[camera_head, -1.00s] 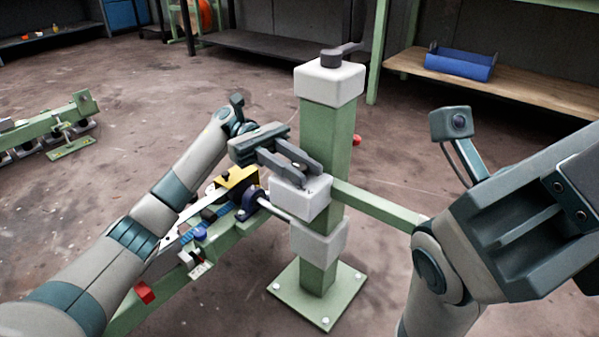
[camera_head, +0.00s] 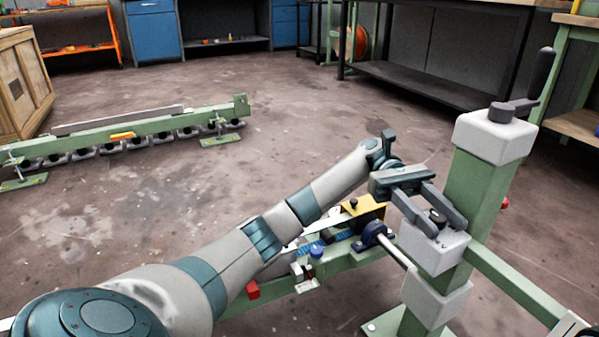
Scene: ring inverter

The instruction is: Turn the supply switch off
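A green post (camera_head: 474,190) stands at the right of the head view. A white box (camera_head: 495,136) with a dark crank-like lever (camera_head: 540,75) tops it. A lower white box (camera_head: 433,252) on the post has a small dark knob (camera_head: 437,216) on its upper face. I cannot tell from any label which is the supply switch. My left gripper (camera_head: 448,229) is just over the lower box. Its two fingers are spread, one on each side of the knob; whether they touch it is unclear. My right gripper is out of view.
A green bench frame with a yellow block (camera_head: 366,210), a blue knob (camera_head: 316,250) and a red block (camera_head: 252,290) lies beneath my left arm. A green rail (camera_head: 520,290) runs right from the post. A conveyor-like frame (camera_head: 165,122) lies at left on open floor.

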